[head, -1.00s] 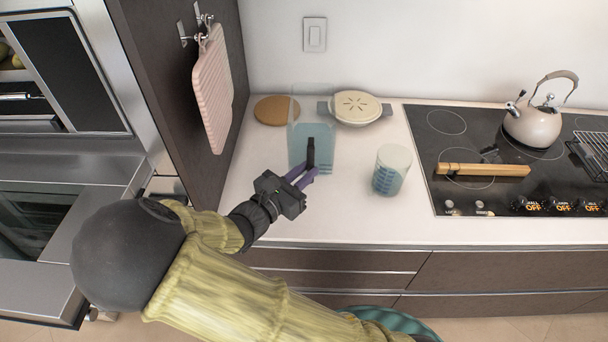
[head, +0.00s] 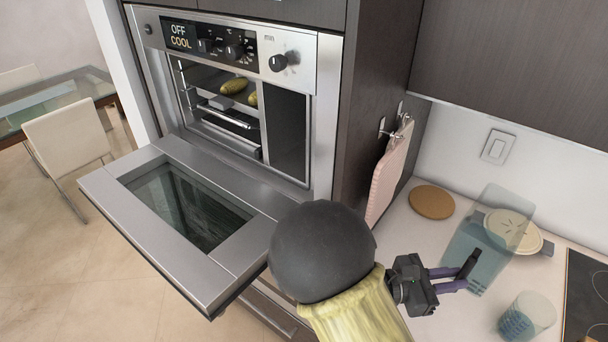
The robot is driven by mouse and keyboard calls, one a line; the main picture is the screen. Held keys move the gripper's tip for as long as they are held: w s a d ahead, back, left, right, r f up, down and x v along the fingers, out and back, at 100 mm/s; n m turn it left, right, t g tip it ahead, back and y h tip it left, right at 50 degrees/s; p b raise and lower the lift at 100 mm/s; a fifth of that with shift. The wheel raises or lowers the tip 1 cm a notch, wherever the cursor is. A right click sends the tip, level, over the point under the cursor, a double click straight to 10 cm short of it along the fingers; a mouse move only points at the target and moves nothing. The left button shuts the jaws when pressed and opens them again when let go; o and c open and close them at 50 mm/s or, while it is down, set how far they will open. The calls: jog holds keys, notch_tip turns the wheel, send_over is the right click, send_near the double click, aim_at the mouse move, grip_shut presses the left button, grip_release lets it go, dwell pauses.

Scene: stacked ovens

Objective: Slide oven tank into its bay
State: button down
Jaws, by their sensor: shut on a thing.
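The oven tank (head: 481,240) is a tall clear container with bluish liquid and a black handle, at the right over the white counter. My gripper (head: 458,278) is shut on its handle, with purple fingers around the black grip. I cannot tell whether the tank's base touches the counter. The oven (head: 235,85) stands to the left with its door (head: 165,215) folded down. Inside, a rack holds yellow food, and a tall dark bay-like recess (head: 287,135) is at the cavity's right side. My arm hides part of the door's right end.
A measuring cup (head: 525,318) with blue liquid stands close to the tank's right. A lidded pot (head: 520,232) is behind it, and a round wooden board (head: 431,202) lies behind left. A pink cutting board (head: 389,172) hangs on the dark side panel between oven and counter.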

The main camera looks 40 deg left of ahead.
jog(key=s+d+r+m+g+h+p, duration=0.1)
jog(key=s+r+p, duration=0.3)
jog(key=r+p, duration=0.5)
notch_tip(320, 180, up, 3)
jog(key=shift+s+f+m+g+h, duration=0.15)
jog(key=shift+s+m+g+h, duration=0.2)
jog(key=shift+g, duration=0.45)
